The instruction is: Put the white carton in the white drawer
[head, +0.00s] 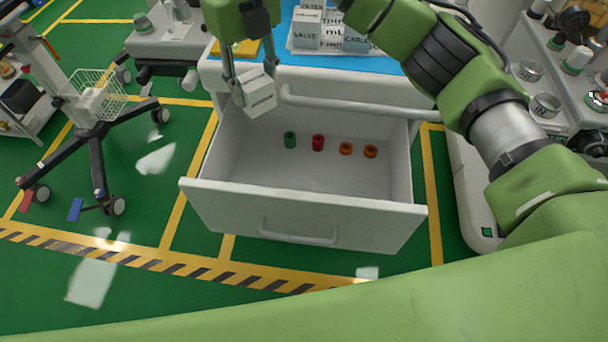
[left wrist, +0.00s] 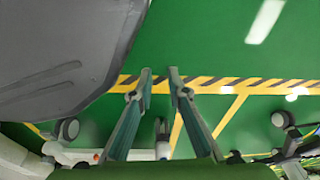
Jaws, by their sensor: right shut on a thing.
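The white carton (head: 259,97) is held in my right gripper (head: 249,83), which is shut on it, one finger on each side. The carton is tilted and hangs over the back left part of the white drawer (head: 305,217). The drawer is pulled open, with bare floor around the small items inside. My left gripper (left wrist: 160,75) shows only in the left wrist view. Its two fingers are apart, with nothing between them but the green floor beyond.
A green ring (head: 290,139), a red ring (head: 318,142) and two orange ones (head: 345,148) lie in the drawer. Cartons (head: 308,27) stand on the blue cart top (head: 385,66). A handle bar (head: 350,104) spans the cart front. A wheeled stand with a basket (head: 95,95) is left.

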